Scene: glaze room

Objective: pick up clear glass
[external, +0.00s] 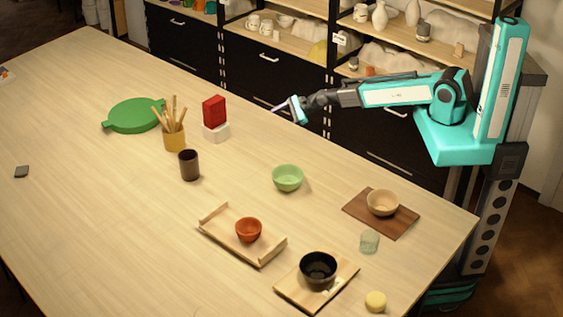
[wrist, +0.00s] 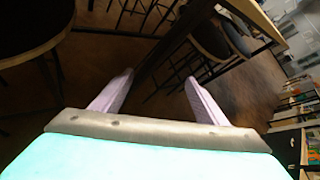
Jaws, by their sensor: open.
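The clear glass (external: 369,241) stands upright on the light wooden table, in the external view. It is between the brown board and the tray with the black bowl. My gripper (external: 277,108) is at the back edge of the table, far from the glass, up and to the left of it in the picture. In the wrist view my gripper (wrist: 157,88) has its two fingers spread with nothing between them. The glass does not show in the wrist view.
Near the glass are a beige bowl on a brown board (external: 408,226), a black bowl (external: 318,266), and a yellow sponge-like round (external: 376,301). A green bowl (external: 287,178) and a red bowl (external: 248,229) stand further left. The table's left part is mostly clear.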

